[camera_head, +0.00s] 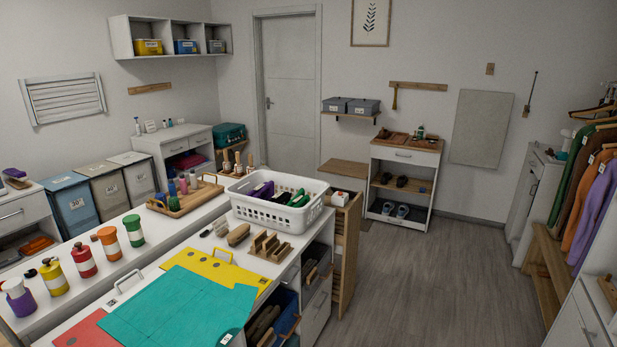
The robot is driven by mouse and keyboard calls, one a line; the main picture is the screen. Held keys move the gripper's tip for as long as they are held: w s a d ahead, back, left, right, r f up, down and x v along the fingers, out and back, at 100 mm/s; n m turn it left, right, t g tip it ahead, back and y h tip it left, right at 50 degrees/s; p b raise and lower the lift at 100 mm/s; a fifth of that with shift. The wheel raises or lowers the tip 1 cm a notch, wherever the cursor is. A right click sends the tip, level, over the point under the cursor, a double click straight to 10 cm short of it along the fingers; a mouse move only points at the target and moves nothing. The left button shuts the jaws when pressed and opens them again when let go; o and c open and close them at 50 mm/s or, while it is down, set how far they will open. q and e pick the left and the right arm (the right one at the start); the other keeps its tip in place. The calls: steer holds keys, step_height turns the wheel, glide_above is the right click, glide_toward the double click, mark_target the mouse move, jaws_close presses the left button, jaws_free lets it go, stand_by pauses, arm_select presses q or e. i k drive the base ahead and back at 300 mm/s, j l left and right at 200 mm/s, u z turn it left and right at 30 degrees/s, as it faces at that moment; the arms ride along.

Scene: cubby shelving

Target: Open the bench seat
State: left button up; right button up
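No part clearly marked as a bench seat stands out. A low wooden bench-like piece (543,250) stands at the right below the hanging clothes, and its far side is partly hidden. A flat wooden board (344,168) sits low by the back wall, left of the small shoe cabinet; I cannot tell whether it is a seat. Neither of my grippers is in view.
A white counter (130,280) with a teal mat (180,308) and a white basket (280,214) fills the left foreground. A tall wooden-sided pull-out (346,250) stands out at its right end. The grey floor (430,270) in the middle right is clear. A white drawer unit (585,315) is at lower right.

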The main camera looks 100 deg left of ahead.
mark_target(341, 168)
steer(key=u, duration=3.25)
steer(key=i+l+z, duration=0.35)
steer(key=i, duration=0.5)
steer(key=i+z, duration=0.3)
steer(key=i, duration=0.6)
steer(key=i+l, duration=0.1)
steer(key=i, duration=3.25)
steer(key=i+u, duration=0.3)
steer(key=i, duration=0.15)
steer(key=i+l+u, duration=0.1)
steer(key=i+u, duration=0.25)
steer(key=i+l+u, duration=0.3)
steer(key=i, duration=0.2)
steer(key=i+j+u, duration=0.15)
steer(key=u, duration=0.25)
steer(key=i+u, duration=0.25)
steer(key=u, duration=0.15)
steer(key=i+u, duration=0.2)
steer(key=u, duration=0.15)
steer(key=i+u, duration=0.25)
steer(key=u, duration=0.15)
